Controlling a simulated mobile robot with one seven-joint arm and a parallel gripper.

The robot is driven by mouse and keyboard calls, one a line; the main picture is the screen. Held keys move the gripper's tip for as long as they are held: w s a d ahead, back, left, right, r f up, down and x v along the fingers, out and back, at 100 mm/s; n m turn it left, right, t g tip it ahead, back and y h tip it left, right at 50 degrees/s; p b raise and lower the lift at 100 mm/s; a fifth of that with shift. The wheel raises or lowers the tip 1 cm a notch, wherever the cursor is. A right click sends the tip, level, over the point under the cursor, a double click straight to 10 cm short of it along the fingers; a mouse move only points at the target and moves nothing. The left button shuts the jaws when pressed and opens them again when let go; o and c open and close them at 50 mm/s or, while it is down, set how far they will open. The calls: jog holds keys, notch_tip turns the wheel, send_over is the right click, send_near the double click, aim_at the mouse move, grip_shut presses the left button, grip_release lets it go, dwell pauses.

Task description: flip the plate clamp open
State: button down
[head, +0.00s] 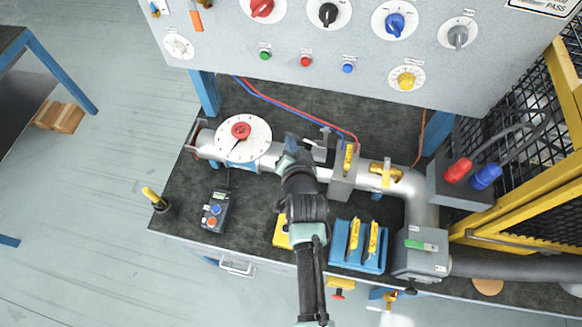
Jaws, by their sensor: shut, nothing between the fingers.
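A small metal lever mechanism (323,142), which looks like the plate clamp, sits on the pipe left of a grey plate holder (341,182). A yellow-handled plate (349,157) stands in that holder. My gripper (291,143) is over the pipe, just left of the lever mechanism, with its fingers shut and empty. A small gap seems to lie between them, but contact is hard to judge from above. My gripper and wrist hide part of the pipe, and the clamp is too small to tell its exact position.
A white dial with a red knob (241,131) is on the pipe at left. A blue rack (338,255) holds yellow-handled plates at the front. A yellow valve handle (385,174) is to the right. The control panel (290,30) overhangs the back. Bare bench (255,195) lies left of my arm.

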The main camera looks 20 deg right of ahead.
jog(key=b+v, duration=0.2)
jog(key=v, duration=0.8)
jog(key=shift+a+r, duration=0.35)
jog(key=shift+a, duration=0.1)
